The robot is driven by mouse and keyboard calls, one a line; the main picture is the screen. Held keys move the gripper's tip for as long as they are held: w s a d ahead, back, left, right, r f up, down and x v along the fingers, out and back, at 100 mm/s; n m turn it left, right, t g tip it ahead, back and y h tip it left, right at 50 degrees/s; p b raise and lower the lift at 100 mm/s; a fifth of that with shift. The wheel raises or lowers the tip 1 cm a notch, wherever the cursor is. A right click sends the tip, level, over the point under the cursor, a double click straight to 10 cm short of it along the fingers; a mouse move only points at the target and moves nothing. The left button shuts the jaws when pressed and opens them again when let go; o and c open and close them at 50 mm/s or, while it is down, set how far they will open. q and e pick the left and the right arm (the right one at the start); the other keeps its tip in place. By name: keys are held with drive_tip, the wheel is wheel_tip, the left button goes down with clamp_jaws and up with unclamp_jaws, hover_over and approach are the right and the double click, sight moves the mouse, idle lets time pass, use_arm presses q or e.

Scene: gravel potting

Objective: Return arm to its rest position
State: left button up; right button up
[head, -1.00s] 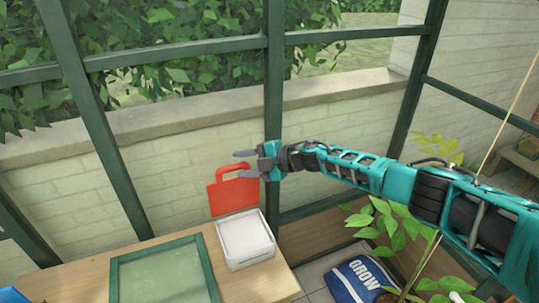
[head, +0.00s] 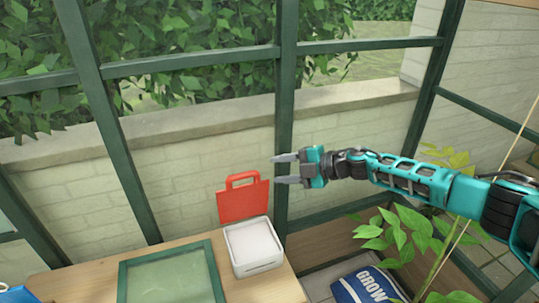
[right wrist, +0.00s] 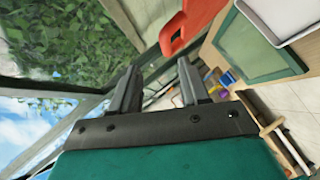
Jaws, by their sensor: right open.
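My right gripper (head: 285,170) is open and empty, held in the air to the right of the red lid with a handle (head: 243,199). Its fingers point left in the head view. In the right wrist view the two spread fingers (right wrist: 160,88) have nothing between them. My right arm comes in from the right edge, raised above the leafy plant. My left gripper is not in the head view.
An open white box (head: 252,249) with the red lid behind it stands on the wooden bench (head: 100,275). A green-framed panel (head: 170,285) lies left of it. A leafy plant (head: 415,230) and a blue GROW bag (head: 365,287) are below my arm. Green window posts (head: 285,110) stand behind.

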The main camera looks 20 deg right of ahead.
drive_tip(key=s+a+f+m+t, duration=0.25)
drive_tip(key=s+a+m, duration=0.2)
drive_tip(key=a, duration=0.25)
drive_tip(key=s+a+f+m+t, duration=0.1)
drive_tip(key=s+a+f+m, duration=0.3)
drive_tip(key=s+a, duration=0.25)
drive_tip(key=s+d+f+m+h, duration=0.2)
drive_tip(key=s+f+m+h, duration=0.1)
drive_tip(key=s, duration=0.3)
drive_tip(key=s+d+f+m+g+h, duration=0.1)
drive_tip(key=s+d+f+m+h, duration=0.2)
drive_tip(key=s+m, duration=0.2)
drive_tip(key=s+d+f+m+h, duration=0.2)
drive_tip(key=s+d+f+m, duration=0.1)
drive_tip(key=s, duration=0.4)
drive_tip(key=shift+s+d+f+m+h, duration=0.35)
drive_tip(key=shift+f+m, duration=0.25)
drive_tip(key=shift+m, duration=0.25)
drive_tip(key=shift+w+a+g, duration=0.15)
drive_tip(key=shift+a+g, duration=0.1)
